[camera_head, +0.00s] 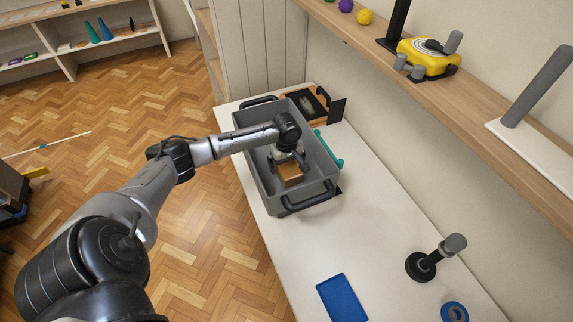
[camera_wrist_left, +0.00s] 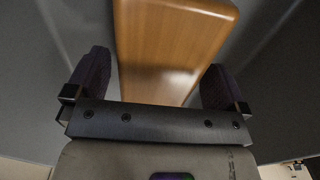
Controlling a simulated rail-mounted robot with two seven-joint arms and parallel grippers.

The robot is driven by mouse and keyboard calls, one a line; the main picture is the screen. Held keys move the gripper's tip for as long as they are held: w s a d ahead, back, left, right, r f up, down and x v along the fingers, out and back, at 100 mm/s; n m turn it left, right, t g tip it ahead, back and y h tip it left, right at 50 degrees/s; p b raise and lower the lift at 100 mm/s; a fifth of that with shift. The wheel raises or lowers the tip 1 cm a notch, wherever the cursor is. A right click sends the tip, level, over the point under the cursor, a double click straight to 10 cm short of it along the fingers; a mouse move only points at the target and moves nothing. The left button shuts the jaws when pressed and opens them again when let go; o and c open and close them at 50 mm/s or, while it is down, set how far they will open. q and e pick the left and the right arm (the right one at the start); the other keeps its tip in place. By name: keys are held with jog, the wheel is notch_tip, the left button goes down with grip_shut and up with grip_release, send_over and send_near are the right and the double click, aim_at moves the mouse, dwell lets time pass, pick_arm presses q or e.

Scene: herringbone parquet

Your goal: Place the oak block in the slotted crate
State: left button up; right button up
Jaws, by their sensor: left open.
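The oak block (camera_head: 291,174) is inside the grey crate (camera_head: 314,188), toward its near end. The crate stands on the white table and has black handles; I cannot make out slots in its walls. My left gripper (camera_head: 289,160) reaches down into the crate over the block. In the left wrist view the oak block (camera_wrist_left: 172,50) lies beyond and between the two dark fingers (camera_wrist_left: 152,88). The fingers are open, with a gap on each side. Part of the block is hidden under the gripper. My right gripper is not in view.
A black tray with wood (camera_head: 303,104) and a teal item (camera_head: 330,148) lie beside the crate. A blue mat (camera_head: 342,298), a blue ring (camera_head: 454,312) and a black-based grey handle (camera_head: 421,266) are nearer. A shelf (camera_head: 470,95) overhangs at right. The middle of the table is clear.

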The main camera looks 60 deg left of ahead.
pick_arm(q)
notch_tip(320, 180, up, 12)
jog(key=p, duration=0.1)
jog(key=shift+f+p, duration=0.25)
jog(key=shift+p, duration=0.15)
dwell(0.5)
